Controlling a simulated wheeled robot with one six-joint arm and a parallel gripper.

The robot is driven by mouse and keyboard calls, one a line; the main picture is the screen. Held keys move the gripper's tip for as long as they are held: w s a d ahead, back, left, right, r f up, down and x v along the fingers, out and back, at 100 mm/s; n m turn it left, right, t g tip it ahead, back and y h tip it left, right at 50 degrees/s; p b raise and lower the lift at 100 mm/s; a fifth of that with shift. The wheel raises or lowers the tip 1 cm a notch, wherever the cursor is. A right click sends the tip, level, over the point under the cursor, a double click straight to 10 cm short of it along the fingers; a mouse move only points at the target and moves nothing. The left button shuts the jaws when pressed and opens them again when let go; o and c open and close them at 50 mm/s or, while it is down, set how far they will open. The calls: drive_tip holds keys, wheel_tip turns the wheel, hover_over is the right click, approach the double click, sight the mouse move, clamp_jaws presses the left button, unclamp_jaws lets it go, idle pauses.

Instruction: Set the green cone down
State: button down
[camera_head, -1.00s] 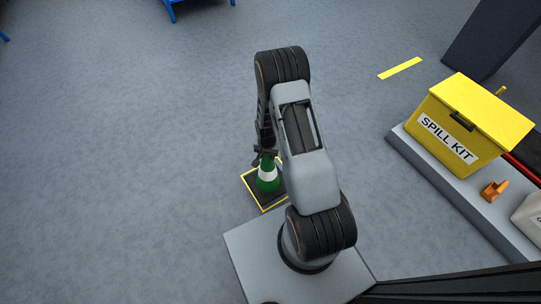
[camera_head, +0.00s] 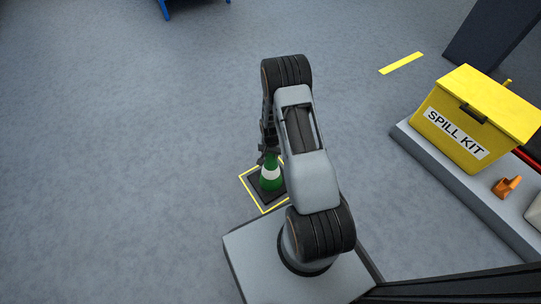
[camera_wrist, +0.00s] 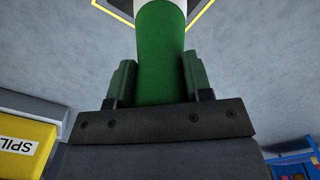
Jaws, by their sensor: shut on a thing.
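The green cone (camera_head: 270,181) has a white band and a dark square base. In the head view its base appears over the yellow-outlined square (camera_head: 248,199) on the floor, left of my arm; whether it touches the floor I cannot tell. My gripper (camera_wrist: 160,82) is shut on the upper green part of the cone (camera_wrist: 160,50), with one finger on each side. The cone looks upright. In the wrist view, part of the yellow outline (camera_wrist: 205,14) shows beyond the cone's base.
A yellow spill kit box (camera_head: 470,120) stands on a grey platform (camera_head: 425,150) at the right, with an orange object (camera_head: 507,187) near it. A yellow floor strip (camera_head: 401,63) lies at the upper right. The floor at left is clear.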

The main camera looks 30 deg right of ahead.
drive_tip(key=shift+f, duration=0.1)
drive_tip(key=c, duration=0.5)
unclamp_jaws()
wheel_tip(320, 180, up, 12)
drive_tip(key=p, duration=0.4)
drive_tip(key=shift+p, duration=0.3)
drive_tip(key=s+a+r+n+t, duration=0.1)
drive_tip(key=s+a+r+n, duration=0.25)
drive_tip(key=r, duration=0.85)
drive_tip(key=s+a+r+n+t, duration=0.1)
drive_tip(key=s+a+r+n, duration=0.2)
drive_tip(key=r, duration=0.8)
drive_tip(key=shift+n+t, duration=0.4)
drive_tip(key=shift+n, duration=0.15)
drive_tip(key=s+a+r, duration=0.1)
drive_tip(key=s+r, duration=0.1)
drive_tip(key=s, duration=0.1)
drive_tip(key=s+a+r, duration=0.1)
drive_tip(key=s, duration=0.2)
drive_tip(key=s+a+r, duration=0.1)
drive_tip(key=s+r, duration=0.1)
drive_tip(key=s, duration=0.1)
drive_tip(key=shift+s+r, duration=0.25)
drive_tip(key=shift+r, duration=0.05)
